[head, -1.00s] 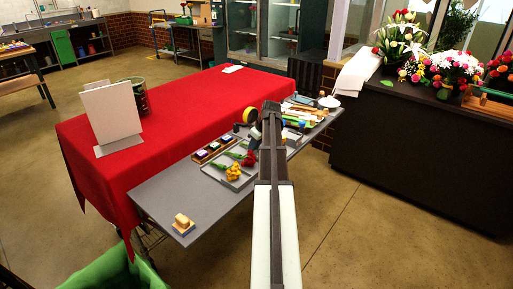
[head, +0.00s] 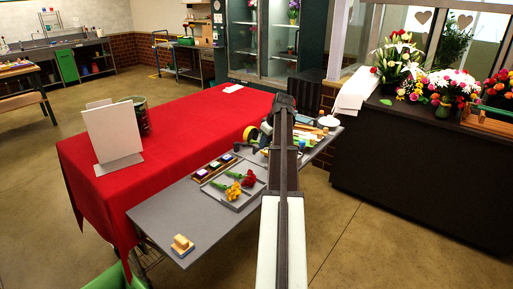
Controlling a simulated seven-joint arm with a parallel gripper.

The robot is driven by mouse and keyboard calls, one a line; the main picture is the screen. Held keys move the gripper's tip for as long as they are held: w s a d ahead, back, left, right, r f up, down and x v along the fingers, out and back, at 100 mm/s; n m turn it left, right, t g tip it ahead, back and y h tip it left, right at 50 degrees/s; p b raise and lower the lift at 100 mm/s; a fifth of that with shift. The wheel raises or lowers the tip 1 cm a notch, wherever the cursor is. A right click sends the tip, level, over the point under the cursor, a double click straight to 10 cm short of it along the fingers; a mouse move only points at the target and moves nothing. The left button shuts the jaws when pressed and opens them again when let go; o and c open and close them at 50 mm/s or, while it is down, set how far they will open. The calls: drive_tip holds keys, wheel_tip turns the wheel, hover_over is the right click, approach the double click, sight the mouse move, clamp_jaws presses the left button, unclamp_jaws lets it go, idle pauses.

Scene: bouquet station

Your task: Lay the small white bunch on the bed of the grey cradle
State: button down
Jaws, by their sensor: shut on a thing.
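My arm (head: 283,190) rises through the middle of the head view, and my gripper is hidden beyond it. I cannot see the jaws or anything in them. I cannot make out the small white bunch. No grey cradle can be told for certain; the part of the bench behind my arm is hidden. A red bunch (head: 248,178) and a yellow bunch (head: 233,191) with green stems lie in a shallow grey tray (head: 241,204) just left of my arm.
A wooden box (head: 201,176) with dark compartments stands left of the tray. A yellow-rimmed spool (head: 249,134) stands behind. A small block (head: 181,243) sits at the grey bench's near end. A white panel (head: 116,133) stands on the red cloth (head: 185,140), which has wide clear room.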

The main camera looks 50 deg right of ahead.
drive_tip(key=shift+w+d+r, duration=1.25)
drive_tip(key=shift+w+d, duration=0.4)
drive_tip(key=shift+d, duration=4.45)
drive_tip(key=shift+n, duration=0.3)
drive_tip(key=shift+f, duration=4.05)
drive_tip(key=shift+f, duration=0.25)
drive_tip(key=c, duration=0.9)
unclamp_jaws()
drive_tip(key=shift+o, duration=0.5)
drive_tip(key=o, duration=0.3)
